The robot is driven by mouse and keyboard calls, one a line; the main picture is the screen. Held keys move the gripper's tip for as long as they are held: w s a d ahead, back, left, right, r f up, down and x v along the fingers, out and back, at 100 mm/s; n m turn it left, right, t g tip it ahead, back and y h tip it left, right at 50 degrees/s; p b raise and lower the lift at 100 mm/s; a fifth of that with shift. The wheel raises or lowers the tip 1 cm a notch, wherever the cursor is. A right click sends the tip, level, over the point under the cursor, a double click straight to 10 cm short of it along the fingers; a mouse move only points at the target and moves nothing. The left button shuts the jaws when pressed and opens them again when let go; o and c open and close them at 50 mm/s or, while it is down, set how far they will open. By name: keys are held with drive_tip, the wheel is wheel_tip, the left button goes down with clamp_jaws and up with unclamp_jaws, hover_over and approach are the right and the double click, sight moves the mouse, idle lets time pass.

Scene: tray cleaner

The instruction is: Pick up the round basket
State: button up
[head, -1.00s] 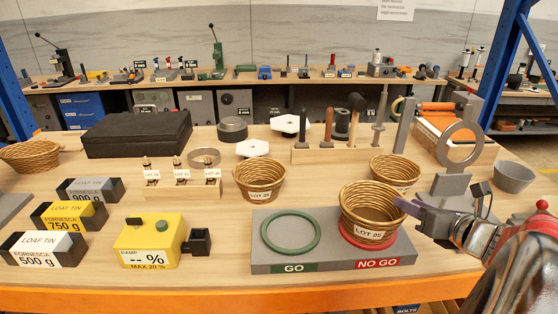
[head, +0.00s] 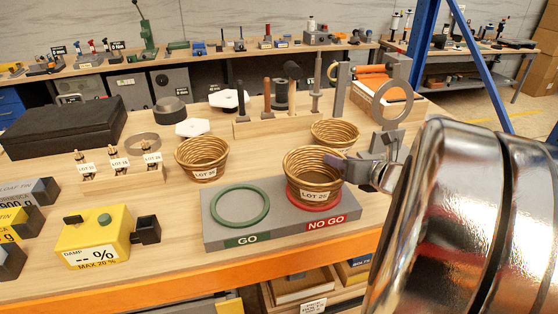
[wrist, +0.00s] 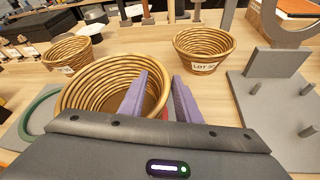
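A round wicker basket (head: 305,182) with a LOT label stands upright over the red ring (head: 322,205) at the NO GO end of the grey gauge board (head: 240,228). My gripper (head: 342,166) is at the basket's right rim. In the wrist view the gripper (wrist: 161,82) has its two purple fingers apart, the left one over the inside of the basket (wrist: 88,92) and the right one outside its wall. Whether the fingers touch the wall is not clear. Two similar baskets stand nearby, one behind (head: 335,133) and one to the left (head: 202,160).
A green ring (head: 239,207) lies at the GO end of the board. A yellow damp meter (head: 93,236) stands to the left. A grey stand with a large ring (head: 392,105) is close behind my gripper on the right. A tool rack (head: 262,127) stands further back.

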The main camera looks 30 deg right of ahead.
drive_tip(key=shift+c, duration=0.3)
clamp_jaws()
idle(0.4)
